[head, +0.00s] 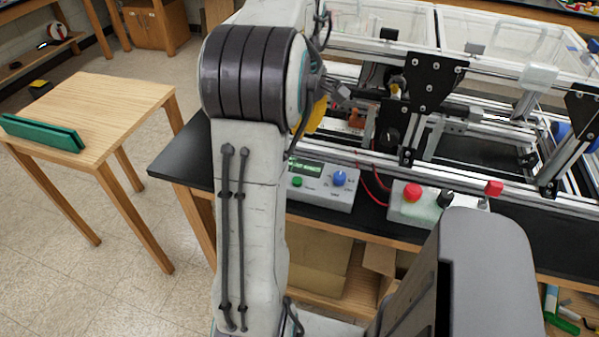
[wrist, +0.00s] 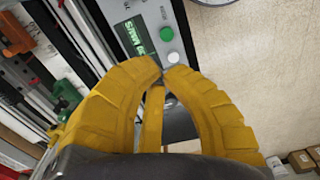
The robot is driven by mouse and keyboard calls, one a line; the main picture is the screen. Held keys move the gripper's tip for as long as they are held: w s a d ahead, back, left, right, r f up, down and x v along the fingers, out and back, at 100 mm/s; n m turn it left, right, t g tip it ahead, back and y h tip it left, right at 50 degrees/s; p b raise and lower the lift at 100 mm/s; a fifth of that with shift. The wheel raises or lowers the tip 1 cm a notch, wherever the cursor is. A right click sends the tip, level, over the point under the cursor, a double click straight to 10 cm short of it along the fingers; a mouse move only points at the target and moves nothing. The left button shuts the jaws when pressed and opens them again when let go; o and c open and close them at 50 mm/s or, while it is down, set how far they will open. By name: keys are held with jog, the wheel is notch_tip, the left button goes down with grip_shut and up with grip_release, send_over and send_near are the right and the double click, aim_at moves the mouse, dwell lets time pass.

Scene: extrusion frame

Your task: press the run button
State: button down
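A grey control box (head: 325,196) with a small lit display, a green button (head: 297,182) and a blue knob (head: 339,178) stands at the bench's front edge in the head view. The wrist view shows the green button (wrist: 166,33), a pale round button (wrist: 173,57) and the green display (wrist: 136,30). I cannot read which button is marked run. My yellow gripper (wrist: 163,72) is empty with its fingertips together, just below the pale button in the picture; contact cannot be told. In the head view my arm hides most of the gripper.
A second box with a red button (head: 412,192) and black knob (head: 445,198) stands to the right. The extrusion frame (head: 430,85) rises behind both boxes. A wooden table (head: 110,95) with a green object (head: 42,133) stands at left, with open floor around it.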

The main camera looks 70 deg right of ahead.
aim_at(302, 173)
jog(key=shift+n, duration=0.5)
jog(key=shift+f, duration=0.1)
notch_tip(302, 173, down, 14)
jog(key=shift+r, duration=0.1)
dwell(0.7)
